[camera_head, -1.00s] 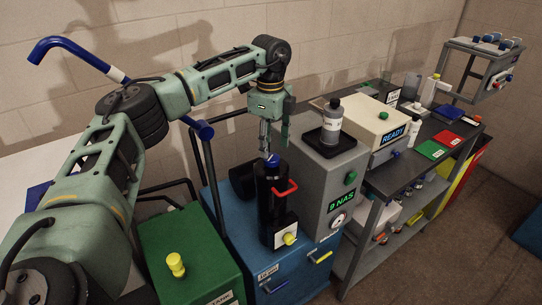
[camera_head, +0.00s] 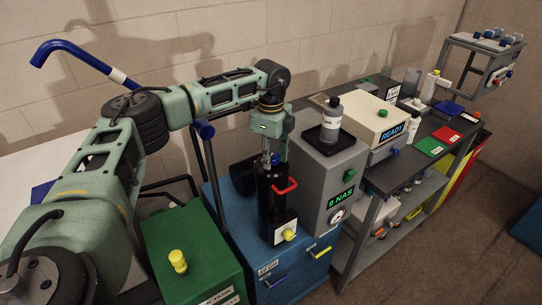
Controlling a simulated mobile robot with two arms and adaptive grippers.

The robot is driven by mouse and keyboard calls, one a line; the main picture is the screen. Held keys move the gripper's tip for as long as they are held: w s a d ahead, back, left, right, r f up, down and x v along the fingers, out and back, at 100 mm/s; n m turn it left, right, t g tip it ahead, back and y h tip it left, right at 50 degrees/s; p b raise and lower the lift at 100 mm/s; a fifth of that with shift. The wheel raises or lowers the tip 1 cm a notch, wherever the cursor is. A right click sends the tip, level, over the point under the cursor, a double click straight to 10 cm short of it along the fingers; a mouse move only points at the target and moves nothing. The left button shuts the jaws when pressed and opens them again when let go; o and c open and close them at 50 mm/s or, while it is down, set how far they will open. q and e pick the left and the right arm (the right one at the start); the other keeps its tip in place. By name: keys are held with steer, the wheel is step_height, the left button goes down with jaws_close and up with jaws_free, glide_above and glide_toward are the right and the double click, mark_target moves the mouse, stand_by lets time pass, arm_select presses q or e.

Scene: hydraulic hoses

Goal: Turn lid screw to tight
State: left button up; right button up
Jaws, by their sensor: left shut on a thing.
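A black filter canister (camera_head: 267,205) with a red handle (camera_head: 286,187) and a yellow knob (camera_head: 289,234) stands upright on the blue unit (camera_head: 305,268). My left gripper (camera_head: 270,157) points down at the top of the canister. It is shut on the lid screw there, whose blue top is now mostly hidden by the fingers. I cannot tell how tight the screw is. My right gripper is not in view.
A grey box with a "9 NAS" display (camera_head: 341,198) stands close to the right of the canister, with a bottle (camera_head: 331,120) on top. A green tank (camera_head: 190,250) with a yellow cap is at the left. A dark bench (camera_head: 395,175) extends right.

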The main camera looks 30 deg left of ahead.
arm_select(q)
steer(key=shift+f, duration=0.1)
steer(key=c, duration=0.4)
steer(key=shift+o, duration=0.2)
steer(key=shift+s, duration=0.1)
steer(key=m+b, duration=0.1)
steer(key=m, duration=0.4)
steer(key=shift+a+f, duration=0.1)
steer(key=shift+a, duration=0.05)
steer(key=m+b, duration=0.1)
steer(key=m, duration=0.3)
steer(key=shift+a, duration=0.1)
steer(key=m, duration=0.9)
steer(key=shift+w+a+m+b, duration=0.15)
steer(key=shift+w+m+b, duration=0.15)
steer(key=shift+b, duration=0.1)
steer(key=m, duration=0.5)
steer(key=shift+w+r, duration=0.1)
steer(key=shift+r, duration=0.15)
